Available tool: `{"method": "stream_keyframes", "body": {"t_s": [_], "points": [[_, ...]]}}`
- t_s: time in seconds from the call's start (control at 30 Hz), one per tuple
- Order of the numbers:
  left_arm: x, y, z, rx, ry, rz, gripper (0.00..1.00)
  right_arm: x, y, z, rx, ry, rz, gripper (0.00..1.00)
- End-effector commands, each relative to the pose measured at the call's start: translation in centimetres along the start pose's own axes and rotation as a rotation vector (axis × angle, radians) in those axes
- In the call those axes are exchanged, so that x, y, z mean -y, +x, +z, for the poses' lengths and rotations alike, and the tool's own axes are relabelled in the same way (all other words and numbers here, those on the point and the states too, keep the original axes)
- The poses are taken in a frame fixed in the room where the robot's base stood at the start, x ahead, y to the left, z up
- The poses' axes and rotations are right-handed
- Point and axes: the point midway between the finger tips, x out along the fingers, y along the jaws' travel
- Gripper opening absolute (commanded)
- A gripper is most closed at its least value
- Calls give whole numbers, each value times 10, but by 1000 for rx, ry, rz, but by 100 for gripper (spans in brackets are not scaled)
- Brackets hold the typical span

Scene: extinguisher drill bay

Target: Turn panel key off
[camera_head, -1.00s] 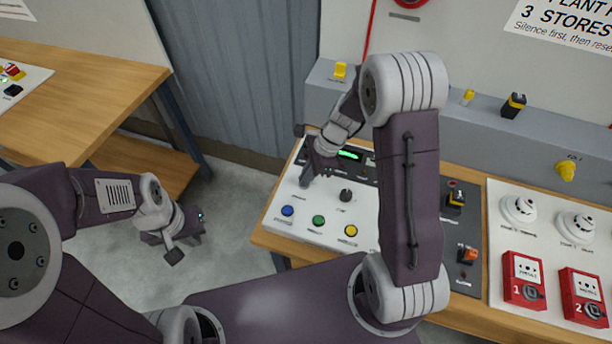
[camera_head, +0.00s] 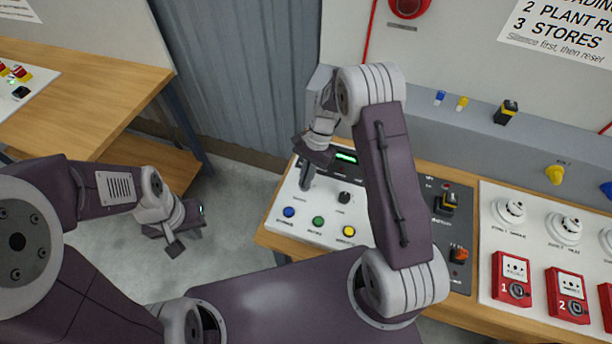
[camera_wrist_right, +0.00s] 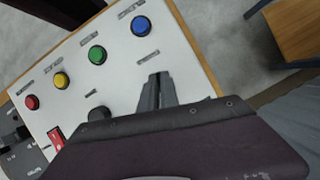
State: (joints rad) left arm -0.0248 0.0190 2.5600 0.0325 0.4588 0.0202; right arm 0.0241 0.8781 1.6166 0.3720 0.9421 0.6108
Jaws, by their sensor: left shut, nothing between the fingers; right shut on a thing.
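The white control panel (camera_head: 330,225) lies on the bench, with a lit green display (camera_head: 346,157) at its back and a black knob (camera_head: 344,197). My right gripper (camera_head: 306,180) points down at the panel's left part, left of the knob. In the right wrist view its fingers (camera_wrist_right: 156,92) are shut together at the panel face, beside a small label. They are shut on the panel key, which the fingers and gripper body hide. My left gripper (camera_head: 175,248) hangs shut and empty over the floor, left of the bench.
Blue (camera_head: 289,212), green (camera_head: 318,221) and yellow (camera_head: 349,231) buttons line the panel's front. A dark switch plate (camera_head: 460,225), white detectors (camera_head: 510,210) and red call points (camera_head: 512,278) stand to the right. A wooden table (camera_head: 90,90) is at the far left.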

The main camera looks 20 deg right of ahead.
Motion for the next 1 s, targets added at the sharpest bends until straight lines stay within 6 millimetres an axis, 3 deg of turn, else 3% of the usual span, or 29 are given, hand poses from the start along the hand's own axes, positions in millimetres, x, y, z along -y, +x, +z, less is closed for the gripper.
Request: {"method": "stream_keyframes", "body": {"t_s": [0.4, 1.0], "points": [[0, -9, -1, 0, 0, 0, 0, 3, -2, 0, -5, -233, 93, 0], [0, -10, -1, 0, 0, 0, 0, 4, -3, -1, -7, -300, 118, 0]]}}
